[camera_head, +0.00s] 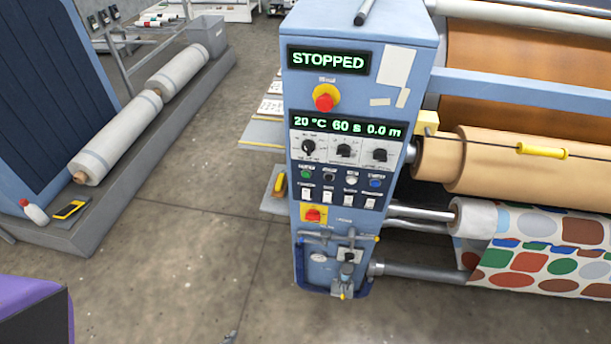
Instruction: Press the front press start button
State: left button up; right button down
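The blue press control cabinet (298,225) stands upright in the middle of the camera_head view. Its upper display (328,60) reads STOPPED. The lower display (347,126) reads 20 °C, 60 s and 0.0 m. Below three black knobs is a row of small round buttons: a green button (306,174) at the left, then a black button (328,177), a white button (351,179) and a blue button (375,183). Their labels are too small to read, so I cannot tell which is the start button.
Red emergency-stop buttons sit above (324,98) and below (313,215) the control panel. Rollers and patterned fabric (540,255) extend right of the cabinet. White rolls (120,137) lie on a grey platform at left. Concrete floor (190,240) is clear before the cabinet.

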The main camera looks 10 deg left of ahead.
pick_arm(q)
grip_shut()
jog(key=shift+s+a, duration=0.1)
jog(key=shift+a, duration=0.15)
jog(key=shift+w+d, duration=0.2)
jog(key=shift+d, duration=0.05)
dwell(0.6)
